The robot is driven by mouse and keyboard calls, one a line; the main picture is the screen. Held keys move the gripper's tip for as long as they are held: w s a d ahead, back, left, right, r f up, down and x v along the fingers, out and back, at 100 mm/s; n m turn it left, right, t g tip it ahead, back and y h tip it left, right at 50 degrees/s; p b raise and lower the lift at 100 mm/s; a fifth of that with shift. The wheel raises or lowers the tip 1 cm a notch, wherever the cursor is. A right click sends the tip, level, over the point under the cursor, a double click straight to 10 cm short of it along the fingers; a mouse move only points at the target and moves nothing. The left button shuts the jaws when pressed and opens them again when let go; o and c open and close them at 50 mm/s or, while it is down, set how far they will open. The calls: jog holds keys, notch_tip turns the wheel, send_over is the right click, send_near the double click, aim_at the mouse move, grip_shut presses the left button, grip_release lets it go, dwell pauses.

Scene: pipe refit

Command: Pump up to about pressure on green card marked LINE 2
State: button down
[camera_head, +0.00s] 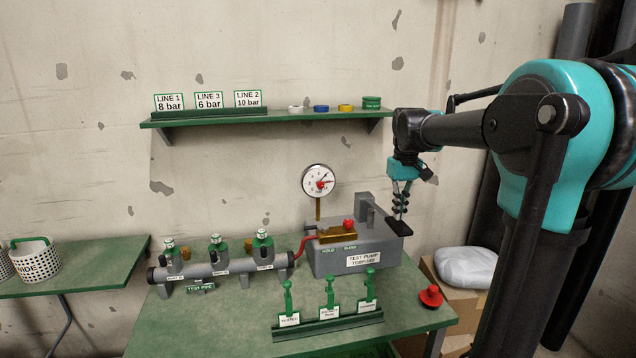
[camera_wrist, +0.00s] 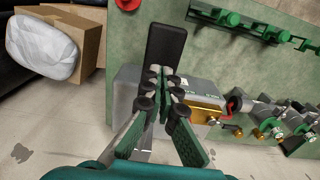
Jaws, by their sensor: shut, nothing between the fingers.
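The green-edged LINE 2 card (camera_head: 248,98) stands on the wall shelf and reads 10 bar. The grey test pump (camera_head: 340,258) sits on the green bench, and its flat black lever pad (camera_head: 397,227) sticks out at the right. The round gauge (camera_head: 319,181) stands above the pump with a red pointer; its reading is too small to tell. A brass block with a red knob (camera_head: 348,224) sits on the pump, beside HOLD and BLEED labels. My gripper (camera_head: 401,208) is shut and empty, pointing down just above the pad. In the wrist view the fingertips (camera_wrist: 163,75) overlap the black pad (camera_wrist: 166,45).
A grey test pipe (camera_head: 215,272) with several green-topped valves lies left of the pump, joined by a red hose. A rack of green tools (camera_head: 328,325) and a red knob (camera_head: 431,296) are at the bench front. A cardboard box (camera_head: 455,298) stands right.

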aim_at(398, 222)
jog(key=shift+f, duration=4.1)
jog(key=shift+r, duration=4.4)
jog(key=shift+f, duration=0.1)
jog(key=shift+f, duration=2.65)
jog(key=shift+r, duration=2.7)
